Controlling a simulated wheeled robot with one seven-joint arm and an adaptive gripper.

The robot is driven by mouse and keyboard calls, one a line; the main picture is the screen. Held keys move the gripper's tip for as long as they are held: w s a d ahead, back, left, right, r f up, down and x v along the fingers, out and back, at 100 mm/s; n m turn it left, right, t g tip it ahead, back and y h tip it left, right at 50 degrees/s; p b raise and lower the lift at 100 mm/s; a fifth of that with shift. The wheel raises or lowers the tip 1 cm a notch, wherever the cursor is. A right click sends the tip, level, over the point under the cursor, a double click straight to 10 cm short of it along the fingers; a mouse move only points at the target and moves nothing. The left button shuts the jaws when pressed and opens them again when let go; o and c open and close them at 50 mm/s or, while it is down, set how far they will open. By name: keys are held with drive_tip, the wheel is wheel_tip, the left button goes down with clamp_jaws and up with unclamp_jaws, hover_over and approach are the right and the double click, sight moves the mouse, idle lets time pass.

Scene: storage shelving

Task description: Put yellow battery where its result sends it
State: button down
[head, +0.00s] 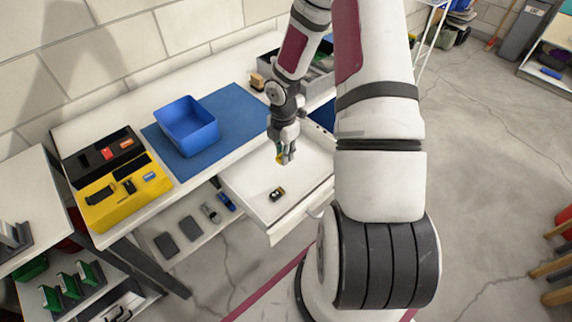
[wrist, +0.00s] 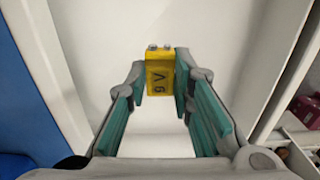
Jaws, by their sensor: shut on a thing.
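The yellow battery, a 9 V block with two terminals, sits between the fingertips of my gripper (wrist: 160,85) in the wrist view. The battery (wrist: 160,78) shows its "9 V" face. In the head view my gripper (head: 286,157) points down over the open white drawer (head: 245,192), with a bit of the yellow battery (head: 279,158) showing at the fingers. My gripper is shut on it. I cannot tell exactly how far the battery is above the drawer floor.
A small black and gold battery (head: 277,194) lies in the drawer. A blue bin (head: 187,125) stands on a blue mat (head: 232,104) on the bench. Dark items lie on the lower shelf (head: 190,252).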

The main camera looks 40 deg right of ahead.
sight(283, 172)
drive_tip(key=shift+f+b, duration=0.35)
drive_tip(key=shift+f, duration=2.85)
drive_tip(key=shift+f, duration=0.15)
drive_tip(key=c, duration=1.4)
unclamp_jaws()
